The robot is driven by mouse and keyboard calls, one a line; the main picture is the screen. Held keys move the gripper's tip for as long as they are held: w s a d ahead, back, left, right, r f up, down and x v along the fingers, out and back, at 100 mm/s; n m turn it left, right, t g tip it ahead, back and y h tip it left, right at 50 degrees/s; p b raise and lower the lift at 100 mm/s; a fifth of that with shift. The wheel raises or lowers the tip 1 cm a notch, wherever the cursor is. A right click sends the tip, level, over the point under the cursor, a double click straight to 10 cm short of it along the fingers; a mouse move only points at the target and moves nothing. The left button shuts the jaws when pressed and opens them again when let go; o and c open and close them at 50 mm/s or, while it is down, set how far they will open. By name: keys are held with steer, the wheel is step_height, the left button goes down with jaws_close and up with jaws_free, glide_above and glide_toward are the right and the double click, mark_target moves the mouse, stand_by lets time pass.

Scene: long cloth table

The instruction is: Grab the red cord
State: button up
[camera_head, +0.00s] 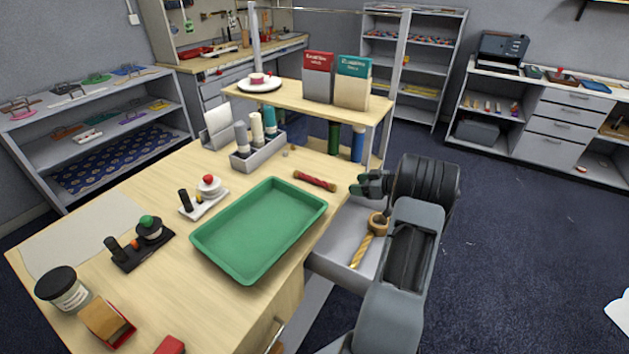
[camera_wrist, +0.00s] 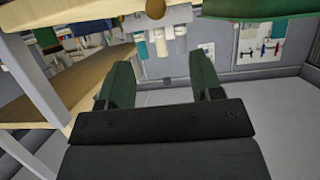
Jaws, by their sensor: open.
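A short red roll (camera_head: 314,181), which looks like the red cord, lies on the wooden table near its right edge, just beyond the far right corner of the green tray (camera_head: 226,262). My gripper (camera_head: 362,184) is to the right of the red roll, near the table's right edge, apart from it. In the wrist view its two green fingers (camera_wrist: 160,78) stand wide apart with nothing between them. I cannot make out the red roll in the wrist view.
A gold twisted cord (camera_head: 361,249) with a ring-like top lies over a grey surface below my gripper. A grey box of bottles (camera_head: 259,152) and a raised shelf (camera_head: 300,104) with two boxes stand behind. A white tray with a red-topped item (camera_head: 188,211) sits left.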

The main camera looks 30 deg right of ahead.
mark_target(329, 183)
steer(key=p+x, duration=0.1)
steer(key=x, duration=0.6)
steer(key=shift+p+x, duration=1.4)
steer(key=shift+x, duration=1.25)
steer(key=shift+d, duration=0.15)
steer(key=shift+c, duration=0.2)
steer(key=c, duration=1)
steer(key=shift+r, duration=0.1)
